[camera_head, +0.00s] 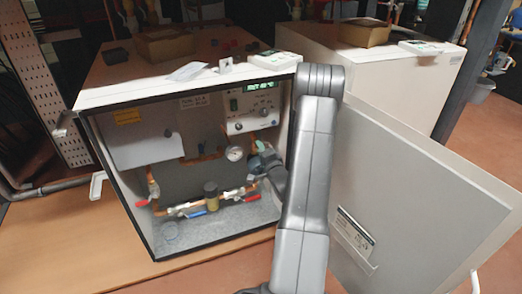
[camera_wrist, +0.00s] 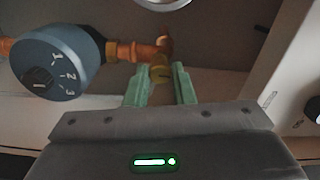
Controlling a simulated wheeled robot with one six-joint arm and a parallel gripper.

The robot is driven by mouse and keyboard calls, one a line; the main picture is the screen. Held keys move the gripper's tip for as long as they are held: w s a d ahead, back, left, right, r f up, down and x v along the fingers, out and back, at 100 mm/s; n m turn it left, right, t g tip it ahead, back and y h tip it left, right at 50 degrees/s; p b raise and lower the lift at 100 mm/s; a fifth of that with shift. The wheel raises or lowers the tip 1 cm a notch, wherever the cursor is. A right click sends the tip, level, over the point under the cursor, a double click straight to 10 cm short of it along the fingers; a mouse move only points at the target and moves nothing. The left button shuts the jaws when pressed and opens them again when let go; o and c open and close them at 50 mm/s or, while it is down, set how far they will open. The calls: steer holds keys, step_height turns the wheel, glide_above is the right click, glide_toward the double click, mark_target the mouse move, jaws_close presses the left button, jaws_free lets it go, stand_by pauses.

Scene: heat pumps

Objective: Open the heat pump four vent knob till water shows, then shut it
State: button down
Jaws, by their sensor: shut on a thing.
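In the wrist view, a small brass vent knob (camera_wrist: 159,73) sits on a copper and brass pipe fitting (camera_wrist: 140,52). The green fingers of my gripper (camera_wrist: 160,84) stand on either side of it and are shut on it. No water shows at the knob. The open heat pump cabinet (camera_head: 200,245) fills the middle of the head view.
A grey dial marked with numbers (camera_wrist: 53,63) is close left of my gripper. The open door (camera_head: 410,195) stands right of my arm. A second cabinet (camera_head: 375,75) is behind.

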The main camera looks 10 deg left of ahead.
steer(key=shift+f+n, duration=0.1)
steer(key=shift+n, duration=0.4)
steer(key=c, duration=1.2)
jaws_free()
steer(key=shift+c, duration=0.2)
steer(key=shift+s, duration=0.1)
steer(key=p+v, duration=0.2)
steer(key=v, duration=1.1)
steer(key=shift+s+d+p, duration=0.25)
steer(key=shift+s+p, duration=0.05)
steer(key=shift+p, duration=0.1)
